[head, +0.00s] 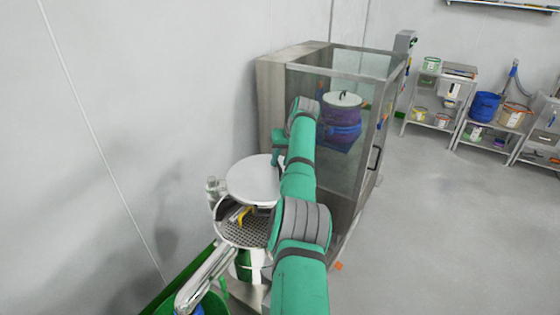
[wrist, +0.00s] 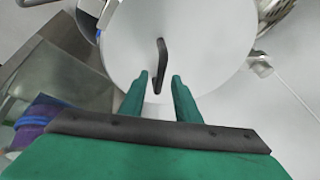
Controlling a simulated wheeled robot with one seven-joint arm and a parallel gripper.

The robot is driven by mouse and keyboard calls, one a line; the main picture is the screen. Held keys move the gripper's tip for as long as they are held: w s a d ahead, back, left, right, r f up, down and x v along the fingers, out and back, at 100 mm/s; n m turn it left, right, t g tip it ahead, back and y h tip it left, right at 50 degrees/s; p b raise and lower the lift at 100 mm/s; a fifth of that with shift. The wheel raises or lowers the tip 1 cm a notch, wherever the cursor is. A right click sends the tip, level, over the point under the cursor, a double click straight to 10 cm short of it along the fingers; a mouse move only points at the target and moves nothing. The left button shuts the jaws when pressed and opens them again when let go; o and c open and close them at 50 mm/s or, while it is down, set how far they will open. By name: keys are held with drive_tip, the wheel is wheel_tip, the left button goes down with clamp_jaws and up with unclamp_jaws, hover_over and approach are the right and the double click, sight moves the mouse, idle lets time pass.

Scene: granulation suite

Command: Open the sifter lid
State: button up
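The sifter lid (head: 250,181) is a pale round disc at the far side of the sifter (head: 240,258) in the head view. It is off the opening, so the perforated screen (head: 246,234) and a yellow part inside show. In the wrist view the lid (wrist: 205,45) fills the upper middle, with a dark bar handle (wrist: 161,62) on its face. My gripper (wrist: 160,76) is open, its two green fingers either side of the handle's lower end. Whether they touch the lid or handle I cannot tell. In the head view my arm hides the gripper's fingertips.
A glass-walled steel cabinet (head: 345,185) with a purple drum (head: 342,130) stands beyond the sifter. A wall runs close on the left. Shelves with tubs (head: 430,95) stand at the back right. Open floor (head: 440,230) lies to the right.

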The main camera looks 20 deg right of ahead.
drive_tip(key=v, duration=1)
drive_tip(key=shift+r, duration=0.15)
